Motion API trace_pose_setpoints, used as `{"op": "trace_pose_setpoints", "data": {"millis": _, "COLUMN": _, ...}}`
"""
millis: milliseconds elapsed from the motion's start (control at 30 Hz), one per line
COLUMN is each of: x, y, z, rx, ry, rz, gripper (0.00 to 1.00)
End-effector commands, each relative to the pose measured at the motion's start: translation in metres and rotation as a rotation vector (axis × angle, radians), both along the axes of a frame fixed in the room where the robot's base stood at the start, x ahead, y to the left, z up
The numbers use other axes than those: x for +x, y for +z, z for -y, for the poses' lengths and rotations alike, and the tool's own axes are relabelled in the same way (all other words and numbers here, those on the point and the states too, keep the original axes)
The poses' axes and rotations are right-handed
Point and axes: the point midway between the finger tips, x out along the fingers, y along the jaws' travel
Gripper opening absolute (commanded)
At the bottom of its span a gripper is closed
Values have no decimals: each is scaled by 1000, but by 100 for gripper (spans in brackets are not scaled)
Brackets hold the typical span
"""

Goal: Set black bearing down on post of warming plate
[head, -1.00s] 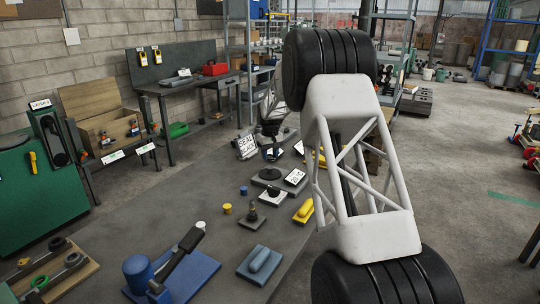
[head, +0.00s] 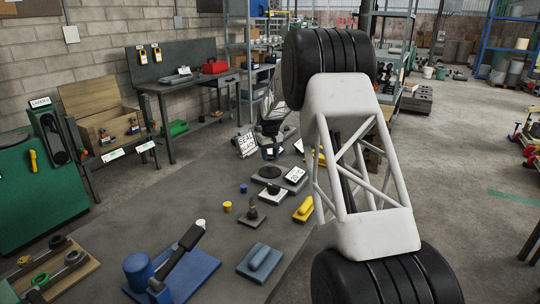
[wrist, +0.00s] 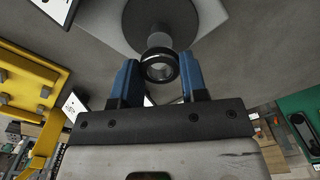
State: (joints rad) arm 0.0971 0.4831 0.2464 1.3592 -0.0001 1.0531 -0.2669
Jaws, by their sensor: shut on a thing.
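The black bearing (wrist: 160,66), a dark ring, sits between the blue fingertips of my gripper (wrist: 161,78) in the wrist view. My gripper is shut on it. In the head view the warming plate (head: 268,172) lies below my gripper (head: 271,152), which is small there; the bearing cannot be made out.
A light plate with a dark knob (head: 272,194), a yellow block (head: 303,209), a grey-blue block (head: 260,262) and a blue lever press (head: 170,272) stand nearer. Small yellow (head: 227,207) and blue (head: 243,189) cylinders lie left.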

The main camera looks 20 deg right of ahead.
Motion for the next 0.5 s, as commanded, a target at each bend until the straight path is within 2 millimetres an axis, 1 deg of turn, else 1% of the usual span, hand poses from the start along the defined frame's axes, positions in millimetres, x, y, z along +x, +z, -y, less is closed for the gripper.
{"op": "trace_pose_setpoints", "data": {"millis": 500, "x": 0, "y": -11, "z": 0, "rx": 0, "ry": 0, "rz": 1, "gripper": 0}}
